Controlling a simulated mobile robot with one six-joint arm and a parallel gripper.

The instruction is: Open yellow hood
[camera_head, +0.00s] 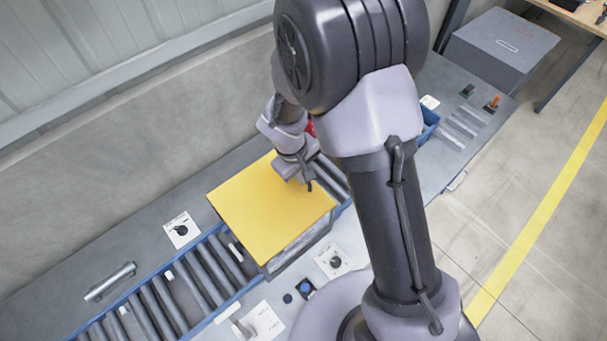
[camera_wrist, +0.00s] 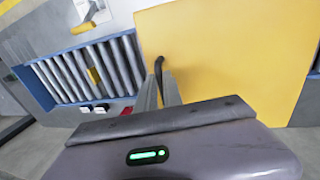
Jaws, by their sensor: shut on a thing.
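The yellow hood (camera_head: 262,212) is a flat square panel over a grey box on the roller conveyor. It looks closed, lying about level. It fills the right half of the wrist view (camera_wrist: 235,50). My gripper (camera_head: 308,184) is at the hood's right side in the head view. In the wrist view its fingers (camera_wrist: 161,88) are shut on a thin dark handle (camera_wrist: 158,66) at the yellow panel. The fingers and arm hide much of the handle and part of the hood's far edge.
A roller conveyor (camera_head: 165,298) with blue rails runs beneath the hood. Panels with knobs (camera_head: 333,261) and a blue button (camera_head: 305,287) sit at the hood's front. A metal bar handle (camera_head: 110,282) lies to the left. A blue bin (camera_head: 430,122) stands behind my arm. Space above the hood's left part is clear.

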